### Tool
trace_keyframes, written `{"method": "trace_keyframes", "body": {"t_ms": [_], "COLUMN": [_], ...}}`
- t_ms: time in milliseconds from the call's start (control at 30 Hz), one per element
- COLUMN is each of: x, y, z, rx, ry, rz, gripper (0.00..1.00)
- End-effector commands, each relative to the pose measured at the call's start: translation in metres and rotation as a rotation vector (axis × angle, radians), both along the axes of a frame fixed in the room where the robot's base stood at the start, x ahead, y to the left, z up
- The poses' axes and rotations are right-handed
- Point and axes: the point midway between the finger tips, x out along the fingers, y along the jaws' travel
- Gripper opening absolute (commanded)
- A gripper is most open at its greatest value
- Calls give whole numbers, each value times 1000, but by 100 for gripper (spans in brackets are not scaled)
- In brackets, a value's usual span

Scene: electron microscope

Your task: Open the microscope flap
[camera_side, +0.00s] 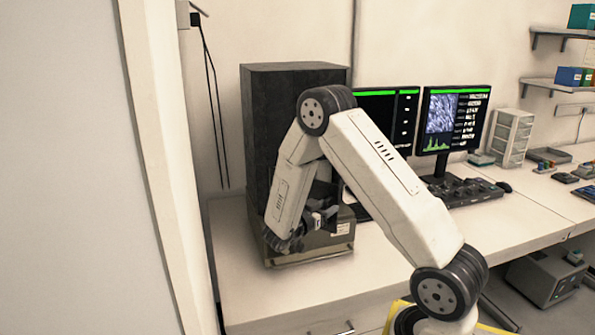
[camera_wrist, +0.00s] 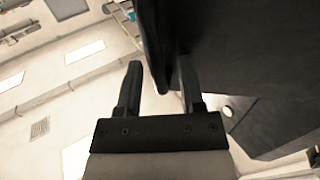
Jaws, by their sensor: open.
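The microscope (camera_side: 292,85) is a tall dark cabinet with a paler grey base on the desk, at left of centre in the side view. My arm covers much of its front, so the flap cannot be made out there. My gripper (camera_side: 322,216) is low in front of the microscope. In the wrist view my gripper (camera_wrist: 160,62) is open, with two dark fingers apart. A large dark panel of the microscope (camera_wrist: 235,50) fills the upper right. Its edge runs down between the fingers; I cannot tell whether they touch it, or whether it is the flap.
Two monitors (camera_side: 455,115) and a control panel (camera_side: 462,190) stand on the desk right of the microscope. White drawers (camera_side: 510,137) are farther right. A wall edge (camera_side: 165,150) is close on the left. The desk front (camera_side: 400,262) is clear. Ceiling lights (camera_wrist: 85,51) show in the wrist view.

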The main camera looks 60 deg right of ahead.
Motion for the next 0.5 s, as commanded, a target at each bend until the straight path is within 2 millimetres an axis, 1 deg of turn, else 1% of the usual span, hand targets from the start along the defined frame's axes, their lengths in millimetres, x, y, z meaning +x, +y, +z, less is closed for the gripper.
{"method": "trace_keyframes", "body": {"t_ms": [33,67,100,167,500], "x": [0,0,0,0,0], "y": [0,0,0,0,0], "z": [0,0,0,0,0], "rx": [0,0,0,0,0], "ry": [0,0,0,0,0], "rz": [0,0,0,0,0], "gripper": [40,30,17,0,0]}}
